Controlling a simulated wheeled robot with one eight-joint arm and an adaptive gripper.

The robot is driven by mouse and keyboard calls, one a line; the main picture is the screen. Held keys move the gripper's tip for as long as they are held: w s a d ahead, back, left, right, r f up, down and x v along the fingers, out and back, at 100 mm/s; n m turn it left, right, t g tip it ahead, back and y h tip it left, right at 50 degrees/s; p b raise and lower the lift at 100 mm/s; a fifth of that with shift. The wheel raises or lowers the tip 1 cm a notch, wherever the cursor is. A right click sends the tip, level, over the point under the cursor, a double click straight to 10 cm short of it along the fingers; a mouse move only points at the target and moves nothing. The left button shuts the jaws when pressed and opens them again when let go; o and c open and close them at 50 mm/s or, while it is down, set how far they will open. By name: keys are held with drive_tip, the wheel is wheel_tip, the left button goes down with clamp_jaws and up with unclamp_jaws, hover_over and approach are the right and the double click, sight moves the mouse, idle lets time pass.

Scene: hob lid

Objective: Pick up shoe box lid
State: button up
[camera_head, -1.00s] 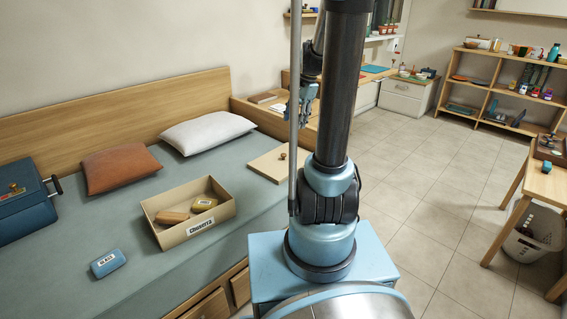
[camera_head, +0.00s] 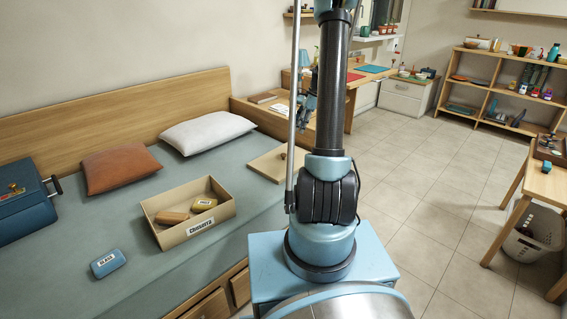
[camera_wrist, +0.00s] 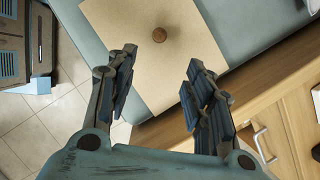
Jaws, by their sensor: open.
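The shoe box lid (camera_head: 277,163) is a flat beige board with a small round brown knob. It lies on the bed, right of the open box (camera_head: 194,218), partly hidden by my arm in the head view. In the wrist view the lid (camera_wrist: 130,30) fills the upper middle, with its knob (camera_wrist: 159,35) just beyond my fingertips. My gripper (camera_wrist: 160,72) is open and empty, its two fingers apart with the lid seen between and beyond them.
The box holds two small items. A blue case (camera_head: 107,263) lies left of it on the bed (camera_head: 60,275). The tiled floor right of my base is clear.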

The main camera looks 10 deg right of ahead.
hover_over(284, 154)
drive_tip(key=d, duration=0.3)
drive_tip(key=f, duration=1)
drive_tip(key=shift+a+f, duration=0.2)
drive_tip(key=shift+f, duration=0.05)
drive_tip(key=shift+x, duration=2.55)
drive_tip(key=shift+a, duration=0.15)
drive_tip(key=shift+c, duration=0.2)
clamp_jaws()
